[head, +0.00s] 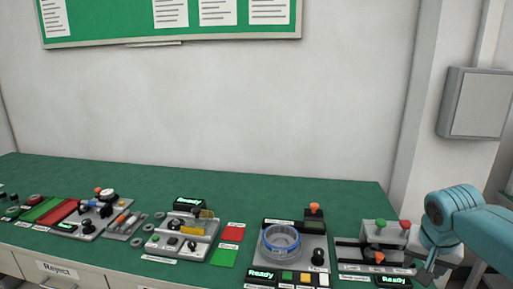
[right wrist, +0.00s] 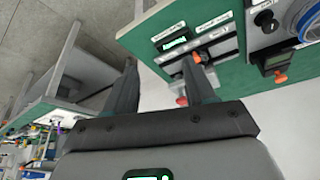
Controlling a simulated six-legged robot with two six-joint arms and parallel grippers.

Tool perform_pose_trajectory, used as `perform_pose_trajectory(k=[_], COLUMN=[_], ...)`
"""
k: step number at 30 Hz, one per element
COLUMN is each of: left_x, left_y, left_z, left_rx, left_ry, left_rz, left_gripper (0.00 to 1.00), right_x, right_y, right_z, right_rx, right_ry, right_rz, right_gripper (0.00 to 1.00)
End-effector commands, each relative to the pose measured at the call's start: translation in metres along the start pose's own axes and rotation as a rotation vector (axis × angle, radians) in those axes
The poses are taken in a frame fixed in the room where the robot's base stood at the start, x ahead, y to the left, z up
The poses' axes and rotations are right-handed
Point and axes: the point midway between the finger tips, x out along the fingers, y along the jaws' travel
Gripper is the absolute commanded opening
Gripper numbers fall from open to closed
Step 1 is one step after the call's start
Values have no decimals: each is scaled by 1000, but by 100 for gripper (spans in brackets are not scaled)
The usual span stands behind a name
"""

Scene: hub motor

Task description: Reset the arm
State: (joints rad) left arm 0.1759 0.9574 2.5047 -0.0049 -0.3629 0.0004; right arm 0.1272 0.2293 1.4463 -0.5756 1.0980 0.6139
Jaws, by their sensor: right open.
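My right arm (head: 470,215) comes in from the right edge in the head view. Its gripper (head: 432,268) is at the front right of the green bench, beside the rightmost station. In the right wrist view the two dark fingers of the right gripper (right wrist: 160,85) are spread apart with nothing between them. The bench edge and the rightmost station (right wrist: 205,50) lie beyond the fingers there. My left gripper is not in the head view.
The green bench (head: 340,195) holds a station with a blue ring (head: 281,243), the rightmost station (head: 380,238) with red and green knobs, and several fixtures at left. Red (head: 232,234) and green (head: 224,257) pads lie mid-bench. A grey wall box (head: 478,103) hangs at right. The bench's back strip is clear.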

Motion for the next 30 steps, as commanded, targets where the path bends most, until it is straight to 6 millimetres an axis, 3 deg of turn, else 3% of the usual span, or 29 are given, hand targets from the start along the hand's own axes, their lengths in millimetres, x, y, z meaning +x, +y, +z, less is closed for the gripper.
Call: perform_pose_trajectory(k=[4, 13, 19, 23, 26, 30], left_x=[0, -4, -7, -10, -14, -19], left_y=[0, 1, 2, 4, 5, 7], left_z=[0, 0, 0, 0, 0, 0], left_rx=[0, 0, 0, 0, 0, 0], left_ry=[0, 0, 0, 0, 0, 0], left_rz=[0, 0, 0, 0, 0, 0], left_gripper=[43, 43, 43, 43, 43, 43], right_x=[1, 65, 114, 154, 188, 220], right_y=[0, -48, -82, -106, -124, -130], right_z=[-1, 36, 83, 138, 204, 314], right_rx=[0, -130, -221, -283, -329, -357], right_ry=[-1, -80, -151, -220, -296, -395], right_rz=[0, -90, -175, -252, -326, -413], right_gripper=[54, 54, 54, 54, 54, 54])
